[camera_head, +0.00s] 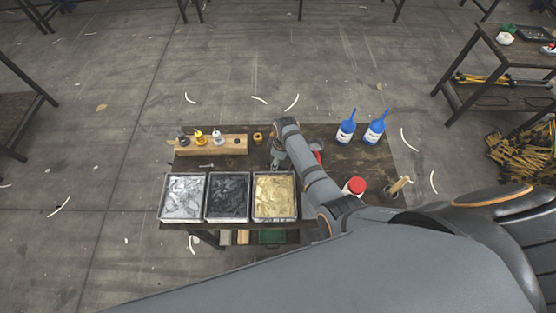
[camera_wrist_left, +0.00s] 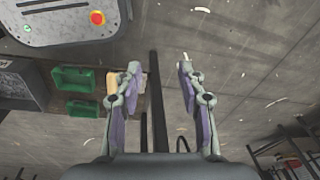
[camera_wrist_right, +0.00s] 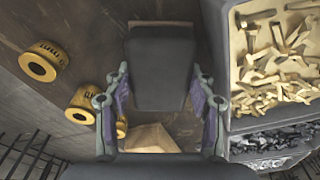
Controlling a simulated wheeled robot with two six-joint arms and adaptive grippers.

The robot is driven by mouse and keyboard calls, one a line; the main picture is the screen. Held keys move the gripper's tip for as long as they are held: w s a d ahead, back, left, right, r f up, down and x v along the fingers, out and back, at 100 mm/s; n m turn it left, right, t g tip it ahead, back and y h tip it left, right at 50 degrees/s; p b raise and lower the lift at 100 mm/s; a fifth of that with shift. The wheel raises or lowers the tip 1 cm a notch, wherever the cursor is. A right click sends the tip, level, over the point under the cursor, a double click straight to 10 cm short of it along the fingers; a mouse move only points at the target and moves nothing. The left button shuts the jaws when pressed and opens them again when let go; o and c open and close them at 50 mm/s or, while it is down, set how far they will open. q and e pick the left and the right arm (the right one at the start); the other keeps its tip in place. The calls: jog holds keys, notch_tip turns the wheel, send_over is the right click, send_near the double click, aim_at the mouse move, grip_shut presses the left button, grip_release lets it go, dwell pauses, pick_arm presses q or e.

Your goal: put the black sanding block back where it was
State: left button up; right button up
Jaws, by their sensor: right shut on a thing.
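The black sanding block (camera_wrist_right: 160,70) fills the middle of the right wrist view. My right gripper (camera_wrist_right: 158,88) is shut on it, one finger at each side. In the head view my right gripper (camera_head: 277,160) is over the table, just beyond the brass-coloured tray; the block cannot be made out there. What lies directly under the block is hidden. My left gripper (camera_wrist_left: 160,80) is open and empty, away from the table top in its wrist view, and is not seen in the head view.
Trays of silver (camera_head: 183,196), dark (camera_head: 228,196) and brass (camera_head: 274,196) pieces line the table's near edge. A wooden rack (camera_head: 212,146) stands at the back left. Yellow rings (camera_wrist_right: 44,62) lie beyond the block. Blue bottles (camera_head: 346,128) and a red-capped container (camera_head: 355,186) stand right.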

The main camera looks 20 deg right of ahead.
jog(key=shift+w+f, duration=0.1)
jog(key=shift+f, duration=0.2)
jog(key=o, duration=1.1)
jog(key=shift+o, duration=0.3)
pick_arm(q)
jog(key=shift+s, duration=0.55)
jog(key=shift+s+f, duration=0.25)
jog(key=shift+s, duration=0.1)
pick_arm(e)
notch_tip(320, 180, up, 12)
jog(key=d, duration=0.1)
jog(key=shift+s, duration=0.45)
jog(key=shift+s, duration=0.1)
